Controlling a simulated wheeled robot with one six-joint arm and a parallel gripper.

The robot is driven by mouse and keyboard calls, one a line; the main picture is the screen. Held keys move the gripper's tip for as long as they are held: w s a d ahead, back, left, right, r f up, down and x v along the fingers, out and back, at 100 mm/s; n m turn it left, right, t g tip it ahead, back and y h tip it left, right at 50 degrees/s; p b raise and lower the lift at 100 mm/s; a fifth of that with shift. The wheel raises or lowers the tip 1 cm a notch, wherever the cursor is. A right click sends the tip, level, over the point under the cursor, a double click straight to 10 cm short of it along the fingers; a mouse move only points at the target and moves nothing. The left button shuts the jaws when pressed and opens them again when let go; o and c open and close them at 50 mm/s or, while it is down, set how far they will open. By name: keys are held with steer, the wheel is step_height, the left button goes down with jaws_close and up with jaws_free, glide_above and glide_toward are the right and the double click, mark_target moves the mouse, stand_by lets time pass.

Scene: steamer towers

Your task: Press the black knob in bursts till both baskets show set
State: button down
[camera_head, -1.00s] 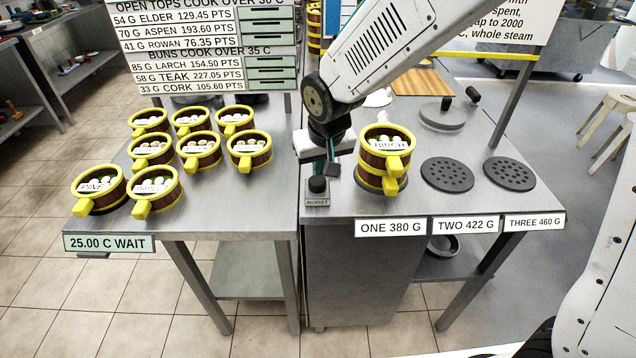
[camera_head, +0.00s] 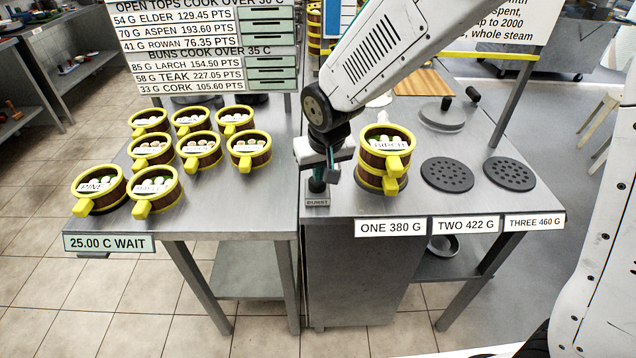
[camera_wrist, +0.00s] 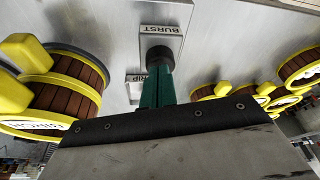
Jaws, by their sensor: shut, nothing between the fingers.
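My gripper (camera_head: 318,181) is shut and empty, pointing down over the black knob beside the BURST label (camera_head: 317,202). In the wrist view the green fingertips (camera_wrist: 157,80) meet the black knob (camera_wrist: 158,54) or hover just above it; I cannot tell how far it is pressed. Two stacked yellow-rimmed wooden baskets stand right of the gripper, on the spot marked ONE 380 G. The upper basket (camera_head: 388,140) is labelled BIRCH and holds pale and green pieces; the lower basket (camera_head: 382,184) is mostly hidden. The display (camera_head: 109,243) reads 25.00 C WAIT.
Several similar baskets stand on the left table, including PINE (camera_head: 98,188). Perforated plates TWO (camera_head: 447,174) and THREE (camera_head: 509,173) are bare. A lid (camera_head: 449,114) lies behind them. A notice board (camera_head: 205,45) stands at the back. The basket stack is close to my gripper.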

mark_target(320, 185)
steer(key=shift+f, duration=1.05)
steer(key=shift+r, duration=2.6)
steer(key=s+r, duration=0.3)
steer(key=s, duration=0.9)
steer(key=s+r, duration=0.3)
steer(key=s, duration=0.9)
steer(key=shift+a, duration=0.4)
steer(key=shift+d, duration=0.1)
